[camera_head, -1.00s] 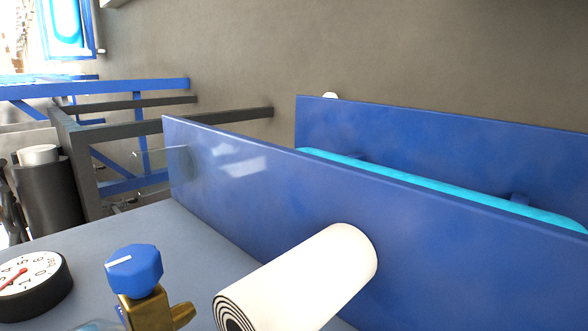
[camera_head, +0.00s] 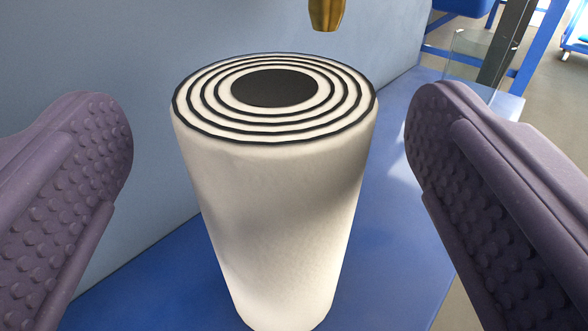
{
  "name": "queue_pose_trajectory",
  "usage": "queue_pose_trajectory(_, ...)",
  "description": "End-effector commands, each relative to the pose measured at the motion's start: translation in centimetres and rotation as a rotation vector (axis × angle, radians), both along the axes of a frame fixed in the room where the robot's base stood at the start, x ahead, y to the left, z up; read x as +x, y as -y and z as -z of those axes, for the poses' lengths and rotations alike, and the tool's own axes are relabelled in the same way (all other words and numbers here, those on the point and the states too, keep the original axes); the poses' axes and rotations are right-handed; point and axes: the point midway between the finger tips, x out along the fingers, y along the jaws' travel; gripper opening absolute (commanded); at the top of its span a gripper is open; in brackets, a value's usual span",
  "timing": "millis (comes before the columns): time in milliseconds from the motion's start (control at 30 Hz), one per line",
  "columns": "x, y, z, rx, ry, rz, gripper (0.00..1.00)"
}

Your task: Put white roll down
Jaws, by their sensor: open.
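The white roll (camera_head: 270,200) fills the middle of the view, its ringed black-and-white end with a dark core facing up and toward me. Its other end points down toward a blue panel (camera_head: 400,255) and is partly cut off by the frame's lower edge. I cannot tell whether that end touches the panel. My gripper (camera_head: 270,150) is open, with one purple studded finger on each side of the roll. Gaps show between both fingers and the roll.
A pale blue-grey surface (camera_head: 90,60) runs behind and to the left of the roll. A brass fitting (camera_head: 326,12) juts in just beyond the roll's ringed end. A clear pane (camera_head: 470,55) and blue and dark frame bars stand at upper right.

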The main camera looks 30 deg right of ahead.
Motion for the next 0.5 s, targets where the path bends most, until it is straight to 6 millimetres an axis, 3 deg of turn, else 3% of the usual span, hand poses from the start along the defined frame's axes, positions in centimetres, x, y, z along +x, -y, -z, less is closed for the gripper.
queue_pose_trajectory(300,4.0,2.4,0.2,0.004,0.001,0.003,0.93)
queue_pose_trajectory(500,4.3,2.6,0.0,0.005,0.001,0.003,0.93)
